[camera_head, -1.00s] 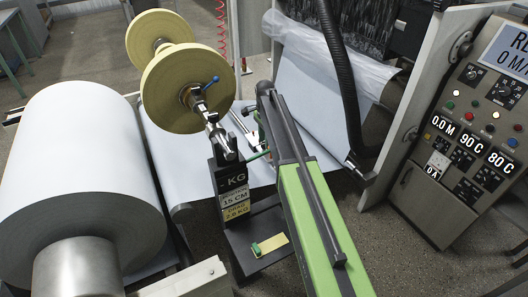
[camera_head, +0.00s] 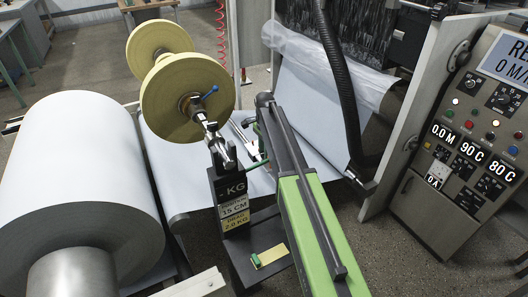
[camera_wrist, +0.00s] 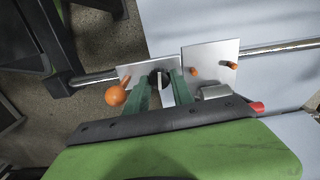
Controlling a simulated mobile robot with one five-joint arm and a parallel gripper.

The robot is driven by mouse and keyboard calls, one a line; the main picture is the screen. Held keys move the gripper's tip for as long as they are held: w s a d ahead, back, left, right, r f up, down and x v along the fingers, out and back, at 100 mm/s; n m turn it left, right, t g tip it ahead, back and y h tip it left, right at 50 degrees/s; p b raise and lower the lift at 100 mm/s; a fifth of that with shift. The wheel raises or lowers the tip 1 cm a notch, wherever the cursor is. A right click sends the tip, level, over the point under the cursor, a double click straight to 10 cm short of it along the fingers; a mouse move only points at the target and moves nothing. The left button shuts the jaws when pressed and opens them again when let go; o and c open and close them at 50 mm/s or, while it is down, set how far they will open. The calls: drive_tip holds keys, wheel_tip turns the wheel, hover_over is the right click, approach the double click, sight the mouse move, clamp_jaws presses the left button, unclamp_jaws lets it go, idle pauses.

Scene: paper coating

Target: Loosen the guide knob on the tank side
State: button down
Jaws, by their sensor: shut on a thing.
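The guide knob (camera_wrist: 155,77) is small, dark and round in the wrist view, in front of a pale metal guide plate (camera_wrist: 132,72). My gripper (camera_wrist: 161,82) has its green fingers on either side of the knob and is shut on it. The fingers and the narrow pale strip between them hide part of the knob, so I cannot tell how it is turned. The plate sits at a horizontal metal rod (camera_wrist: 95,78). In the head view my arm hides the knob and most of the gripper.
An orange ball handle (camera_wrist: 115,96) is close left of my fingers. A second plate (camera_wrist: 212,62) with orange pegs stands to the right. In the head view are a large paper roll (camera_head: 75,185), a yellow spool (camera_head: 165,105), a black hose (camera_head: 340,90) and a control panel (camera_head: 475,135).

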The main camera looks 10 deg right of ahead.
drive_tip(key=n, duration=0.8)
drive_tip(key=shift+n, duration=0.4)
drive_tip(key=n, duration=0.4)
drive_tip(key=shift+a+n, duration=0.1)
drive_tip(key=shift+n, duration=2.1)
drive_tip(key=c, duration=1.4)
unclamp_jaws()
drive_tip(key=shift+o, duration=0.2)
